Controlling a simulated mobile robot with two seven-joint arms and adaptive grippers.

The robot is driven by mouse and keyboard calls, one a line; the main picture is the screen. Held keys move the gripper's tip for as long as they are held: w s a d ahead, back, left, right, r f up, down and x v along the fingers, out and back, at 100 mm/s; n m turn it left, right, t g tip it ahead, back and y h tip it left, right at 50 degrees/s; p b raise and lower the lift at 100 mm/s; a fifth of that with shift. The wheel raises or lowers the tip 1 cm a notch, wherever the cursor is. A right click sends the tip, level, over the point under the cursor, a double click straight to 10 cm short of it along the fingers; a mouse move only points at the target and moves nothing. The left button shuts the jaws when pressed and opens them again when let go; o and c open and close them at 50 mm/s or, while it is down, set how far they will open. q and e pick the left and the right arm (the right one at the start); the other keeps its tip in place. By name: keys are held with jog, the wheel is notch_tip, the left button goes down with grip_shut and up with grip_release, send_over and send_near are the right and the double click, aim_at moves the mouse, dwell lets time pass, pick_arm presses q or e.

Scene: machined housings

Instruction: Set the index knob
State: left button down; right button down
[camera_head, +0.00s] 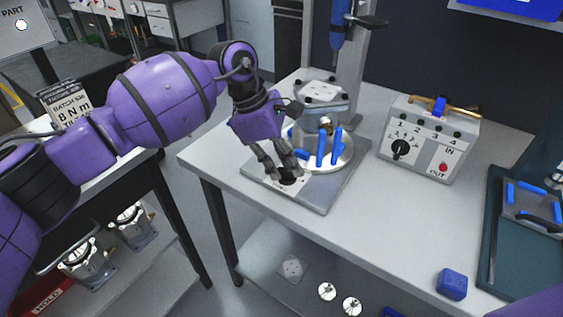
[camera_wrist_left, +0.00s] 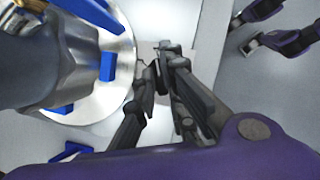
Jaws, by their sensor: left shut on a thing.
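My left gripper (camera_head: 284,168) reaches down at the front left of the fixture's base plate (camera_head: 322,202). Its fingers are shut on a small black knob (camera_head: 289,180) on a pale dial plate; in the left wrist view the fingertips (camera_wrist_left: 160,75) close together beside the round table, and they hide most of the knob. The dial marks are not readable. The silver round table (camera_head: 335,160) carries blue clamps and a metal housing. A control box (camera_head: 428,140) to the right has its own black knob (camera_head: 400,149), untouched.
A column with a blue tool (camera_head: 337,35) stands behind the fixture. A blue block (camera_head: 452,284) lies near the table's front right, and a dark tray (camera_head: 490,255) is at the right edge. The table between fixture and block is clear.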

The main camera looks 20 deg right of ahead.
pick_arm(q)
jog(key=shift+s+f, duration=0.1)
jog(key=shift+f, duration=0.1)
jog(key=c, duration=1.8)
grip_release()
jog(key=shift+c, duration=0.2)
pick_arm(e)
jog(key=shift+s+f, duration=0.2)
pick_arm(q)
jog(key=shift+r, duration=0.1)
pick_arm(e)
jog(key=shift+s, duration=0.1)
pick_arm(q)
jog(key=shift+r, duration=0.15)
jog(key=v, duration=1.1)
jog(key=shift+a+r, duration=0.15)
jog(key=shift+r, duration=0.15)
pick_arm(e)
jog(key=shift+w+r, duration=0.1)
jog(key=shift+w, duration=0.1)
